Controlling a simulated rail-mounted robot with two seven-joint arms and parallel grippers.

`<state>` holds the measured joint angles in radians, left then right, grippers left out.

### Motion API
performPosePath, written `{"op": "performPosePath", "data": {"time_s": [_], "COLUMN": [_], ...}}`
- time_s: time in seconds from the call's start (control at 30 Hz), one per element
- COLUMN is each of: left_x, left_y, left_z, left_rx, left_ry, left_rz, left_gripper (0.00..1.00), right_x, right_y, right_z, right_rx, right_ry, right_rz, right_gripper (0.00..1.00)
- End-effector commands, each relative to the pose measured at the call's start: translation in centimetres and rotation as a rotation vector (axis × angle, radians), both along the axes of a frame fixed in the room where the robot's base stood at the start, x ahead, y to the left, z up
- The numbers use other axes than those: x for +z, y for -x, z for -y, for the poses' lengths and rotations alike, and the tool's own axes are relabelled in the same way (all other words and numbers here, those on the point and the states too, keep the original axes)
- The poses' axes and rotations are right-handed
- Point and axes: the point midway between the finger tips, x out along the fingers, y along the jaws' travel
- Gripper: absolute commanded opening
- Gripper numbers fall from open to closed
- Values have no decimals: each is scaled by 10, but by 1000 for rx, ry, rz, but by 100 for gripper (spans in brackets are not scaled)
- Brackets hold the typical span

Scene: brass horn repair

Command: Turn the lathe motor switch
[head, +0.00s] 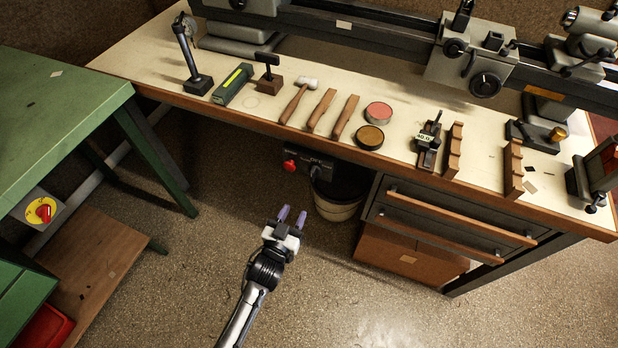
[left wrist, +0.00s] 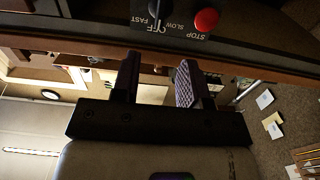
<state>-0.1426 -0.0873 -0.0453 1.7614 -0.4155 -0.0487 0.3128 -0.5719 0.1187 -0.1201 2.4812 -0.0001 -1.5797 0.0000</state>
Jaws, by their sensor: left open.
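The lathe motor switch box (head: 312,166) hangs under the front edge of the bench, with a red stop button (head: 290,166) on its left part. In the left wrist view the switch panel (left wrist: 180,32) is at the top, marked OFF, FAST, SLOW and STOP. Its dark knob (left wrist: 155,8) is partly cut off by the frame edge, and the red stop button (left wrist: 207,20) is to the right. My left gripper (head: 291,217) is open and empty, in front of and apart from the switch box; its fingers also show in the left wrist view (left wrist: 157,84). My right gripper is not in view.
The bench (head: 240,109) carries tools and the lathe (head: 350,35). A bucket (head: 337,208) stands below the switch box, left of the drawers (head: 450,222). A green table (head: 60,115) at left has a separate red-and-yellow switch (head: 41,210). Floor around my left gripper is clear.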

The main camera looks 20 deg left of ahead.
Motion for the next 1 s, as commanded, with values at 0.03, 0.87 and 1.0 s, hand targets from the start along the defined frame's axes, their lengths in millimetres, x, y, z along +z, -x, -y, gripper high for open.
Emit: {"op": "performPosePath", "data": {"time_s": [0.03, 0.87, 1.0], "left_x": [-1, -2, -1], "left_y": [-4, -127, -133], "left_z": [0, 1, 1], "left_rx": [0, 1, 2], "left_ry": [7, 9, 10], "left_rz": [-1, -5, -5], "left_gripper": [40, 40, 40], "right_x": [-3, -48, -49], "right_y": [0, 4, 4], "right_z": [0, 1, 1], "right_rx": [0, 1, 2], "right_ry": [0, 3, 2], "right_rz": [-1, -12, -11], "right_gripper": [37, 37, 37]}}
